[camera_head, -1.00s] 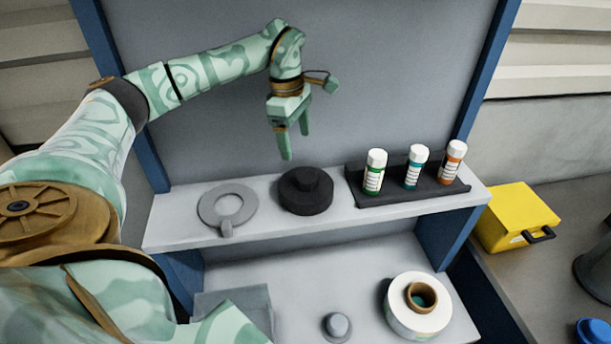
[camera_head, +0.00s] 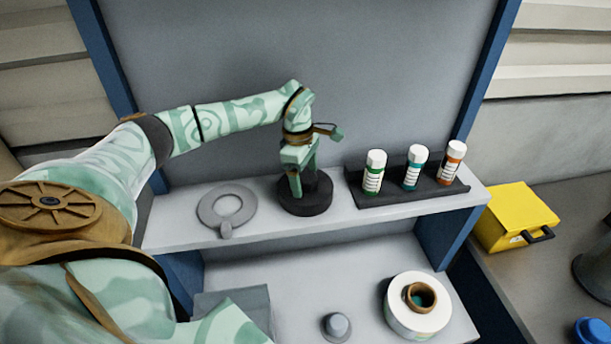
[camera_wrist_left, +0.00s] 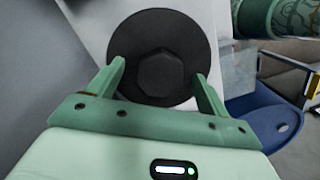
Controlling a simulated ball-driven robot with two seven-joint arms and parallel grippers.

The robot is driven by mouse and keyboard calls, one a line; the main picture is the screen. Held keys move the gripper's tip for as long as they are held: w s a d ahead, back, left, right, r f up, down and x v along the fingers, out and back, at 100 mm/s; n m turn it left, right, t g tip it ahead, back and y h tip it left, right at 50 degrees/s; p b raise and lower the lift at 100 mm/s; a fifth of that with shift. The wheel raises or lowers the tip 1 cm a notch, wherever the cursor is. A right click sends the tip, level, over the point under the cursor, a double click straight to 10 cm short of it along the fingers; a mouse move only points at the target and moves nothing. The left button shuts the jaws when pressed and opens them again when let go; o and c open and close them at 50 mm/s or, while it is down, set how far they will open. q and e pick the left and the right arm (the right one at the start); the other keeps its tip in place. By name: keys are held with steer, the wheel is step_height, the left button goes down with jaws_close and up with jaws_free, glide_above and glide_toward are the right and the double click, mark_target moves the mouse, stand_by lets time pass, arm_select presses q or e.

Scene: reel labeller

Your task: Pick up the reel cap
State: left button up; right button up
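The reel cap (camera_head: 318,203) is a black round disc with a raised hexagonal knob. It lies on the upper shelf, left of the bottle rack. In the left wrist view the cap (camera_wrist_left: 161,32) shows almost whole, with its knob between the fingers. My left gripper (camera_head: 300,186) is over the cap, pointing down, and partly hides the knob in the head view. In the left wrist view the gripper (camera_wrist_left: 161,72) is open, with a gap on each side of the knob. My right gripper is not in view.
A grey ring with a handle (camera_head: 206,208) lies left of the cap. A black rack (camera_head: 392,192) with three white-capped bottles stands right. The lower shelf (camera_head: 275,262) holds a white reel (camera_head: 398,318) and a grey knob (camera_head: 337,326). A yellow box (camera_head: 510,212) stands right.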

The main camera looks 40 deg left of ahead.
arm_select(q)
steer(key=c, duration=1.3)
steer(key=shift+r, duration=0.1)
steer(key=shift+w+r, duration=0.1)
steer(key=shift+r, duration=0.5)
steer(key=s+d+r+b, duration=0.2)
steer(key=s+d+r, duration=0.6)
steer(key=d+r, duration=0.3)
steer(key=shift+s+r, duration=0.35)
steer(key=shift+s, duration=0.05)
